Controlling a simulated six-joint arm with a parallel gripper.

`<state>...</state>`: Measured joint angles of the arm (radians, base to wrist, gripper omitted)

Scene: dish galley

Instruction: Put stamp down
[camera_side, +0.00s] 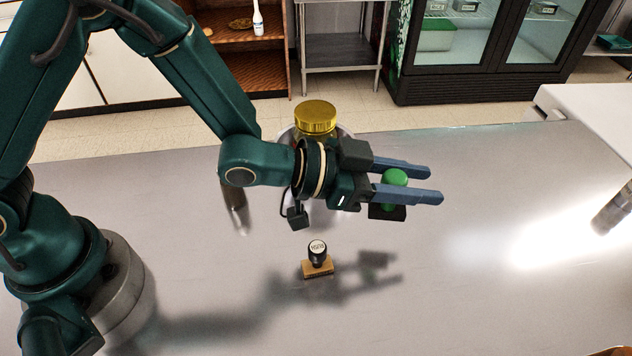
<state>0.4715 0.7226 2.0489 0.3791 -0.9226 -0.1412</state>
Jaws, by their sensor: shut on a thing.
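My gripper (433,185) is shut on a stamp with a round green handle (395,178) and a flat dark base (388,212). It holds this stamp above the metal table (480,300), with the green handle between the blue fingers. A second stamp (317,258), with a black knob, a pale labelled top and a wooden base, stands upright on the table. It is below and left of my gripper in the picture, apart from it.
A jar with a gold lid (315,117) stands behind my wrist, partly hidden. A metallic cylinder (235,212) is left of my wrist, partly hidden. Another cylinder (613,210) is at the right edge.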

